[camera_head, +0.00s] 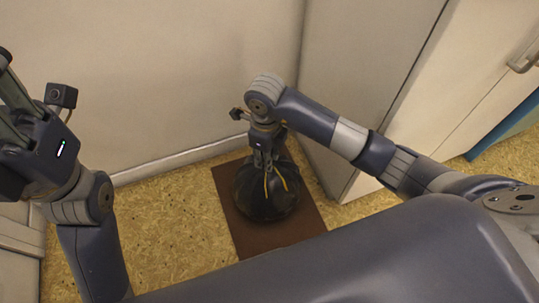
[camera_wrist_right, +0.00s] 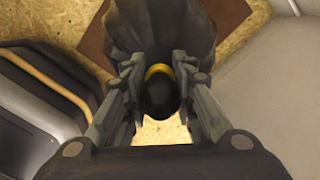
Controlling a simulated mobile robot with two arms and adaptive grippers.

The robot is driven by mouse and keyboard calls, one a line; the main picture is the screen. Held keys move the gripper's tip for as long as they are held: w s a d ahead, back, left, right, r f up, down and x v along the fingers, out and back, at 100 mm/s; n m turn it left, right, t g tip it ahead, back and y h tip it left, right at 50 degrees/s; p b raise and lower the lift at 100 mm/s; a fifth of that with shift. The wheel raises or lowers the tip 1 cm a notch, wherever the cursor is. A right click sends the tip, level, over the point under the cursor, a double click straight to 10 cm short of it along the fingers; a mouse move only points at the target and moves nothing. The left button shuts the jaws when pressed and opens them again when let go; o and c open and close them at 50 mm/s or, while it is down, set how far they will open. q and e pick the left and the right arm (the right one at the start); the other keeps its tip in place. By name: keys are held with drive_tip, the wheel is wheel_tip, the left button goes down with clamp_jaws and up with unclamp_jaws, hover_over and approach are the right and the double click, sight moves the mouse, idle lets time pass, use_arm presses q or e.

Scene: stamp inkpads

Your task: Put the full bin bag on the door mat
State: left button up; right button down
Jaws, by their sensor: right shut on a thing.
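The full bin bag (camera_head: 268,195) is black with yellow ties at its neck. In the head view it is upright over the brown door mat (camera_head: 301,213); whether its base touches the mat is hard to tell. My right gripper (camera_head: 265,163) is above the bag, shut on its tied neck. In the right wrist view the bag (camera_wrist_right: 163,35) lies beyond the fingers, its yellow-banded neck between my right gripper's fingertips (camera_wrist_right: 160,88). A corner of the mat (camera_wrist_right: 93,40) also shows there. My left gripper is only partly in view at the head view's left edge, its fingertips cut off.
A pale wall (camera_head: 150,80) stands behind the mat. A tall light cabinet (camera_head: 355,60) stands close on the right, with a handle (camera_head: 524,58) on its front. Speckled floor (camera_head: 180,230) is clear left of the mat.

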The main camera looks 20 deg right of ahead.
drive_tip(key=shift+r, duration=0.1)
drive_tip(key=c, duration=1.8)
unclamp_jaws()
drive_tip(key=shift+f, duration=0.2)
drive_tip(key=o, duration=0.5)
drive_tip(key=shift+r, duration=0.1)
